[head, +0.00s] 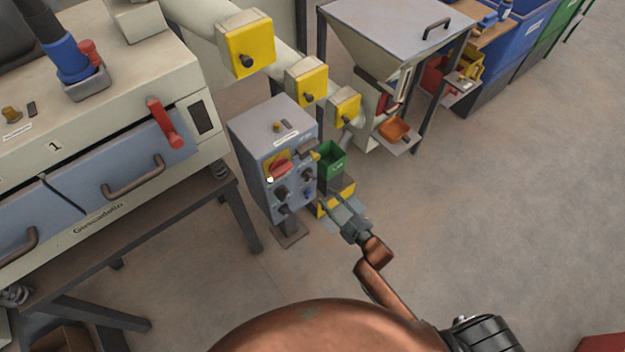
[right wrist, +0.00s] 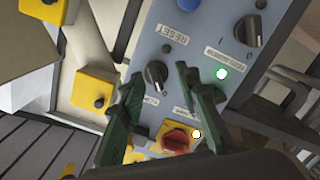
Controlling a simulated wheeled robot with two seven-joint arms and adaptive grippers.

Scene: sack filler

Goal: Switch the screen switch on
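The grey-blue control box (head: 257,158) stands on a post in the middle of the head view. Its panel (right wrist: 205,32) fills much of the right wrist view, with a black knob switch (right wrist: 156,73), another black knob (right wrist: 248,31) and a red rotary switch (right wrist: 177,139) on a yellow plate. Small labels are too blurred for me to tell which is the screen switch. My right gripper (head: 335,207) is beside the box front. In the wrist view its open fingers (right wrist: 160,88) point at the first knob, one on either side; contact is not visible. My left gripper is out of view.
A blue button (right wrist: 188,4) is above the RESET label. A green bin (head: 331,158) stands close right of the box. A large machine (head: 130,150) is left; the floor right is open.

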